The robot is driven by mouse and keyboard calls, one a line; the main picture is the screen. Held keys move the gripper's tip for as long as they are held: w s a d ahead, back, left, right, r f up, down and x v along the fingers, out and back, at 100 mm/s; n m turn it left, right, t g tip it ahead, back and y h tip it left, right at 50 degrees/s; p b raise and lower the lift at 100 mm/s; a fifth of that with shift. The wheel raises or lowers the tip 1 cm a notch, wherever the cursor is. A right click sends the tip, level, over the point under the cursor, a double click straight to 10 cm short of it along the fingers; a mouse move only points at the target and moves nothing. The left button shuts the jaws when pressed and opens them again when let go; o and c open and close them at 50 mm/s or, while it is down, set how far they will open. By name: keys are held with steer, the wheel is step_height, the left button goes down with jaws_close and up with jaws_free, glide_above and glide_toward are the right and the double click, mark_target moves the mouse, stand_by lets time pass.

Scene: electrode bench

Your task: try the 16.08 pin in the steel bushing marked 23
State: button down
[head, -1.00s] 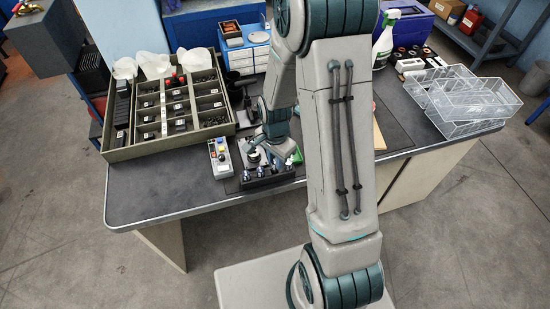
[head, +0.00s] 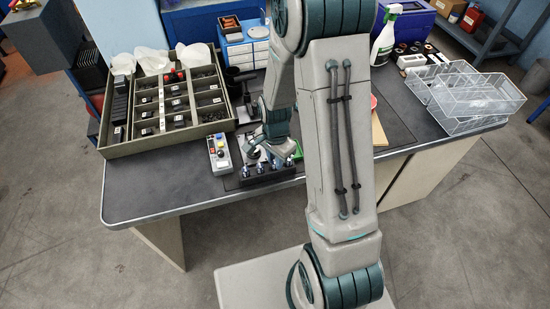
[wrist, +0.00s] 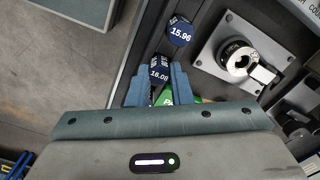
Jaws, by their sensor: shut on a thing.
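The 16.08 pin (wrist: 160,70) has a dark blue cap with a white label. It sits between the two blue fingers of my gripper (wrist: 158,84), which is shut on it. The pin's lower part is hidden. The pin marked 15.96 (wrist: 180,31) stands just beyond it. A steel bushing (wrist: 238,61) sits on a grey plate to the right of my gripper, apart from the held pin; I cannot read its mark. In the head view my gripper (head: 283,150) is low over the bench behind the dark pin rack (head: 266,178), partly hidden.
A compartmented tray (head: 117,153) stands at the left of the bench. A control box with coloured buttons (head: 219,155) is left of the rack. Clear plastic bins (head: 465,95) and a spray bottle (head: 384,38) are at the right. The bench's front-left (head: 150,190) is bare.

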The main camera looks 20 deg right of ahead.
steer(key=c, duration=1.2)
jaws_free()
steer(key=shift+c, duration=0.2)
steer(key=shift+r, duration=0.1)
step_height(320, 180, up, 14)
steer(key=shift+f, duration=0.2)
step_height(320, 180, up, 5)
steer(key=p, duration=0.3)
steer(key=shift+p, duration=0.35)
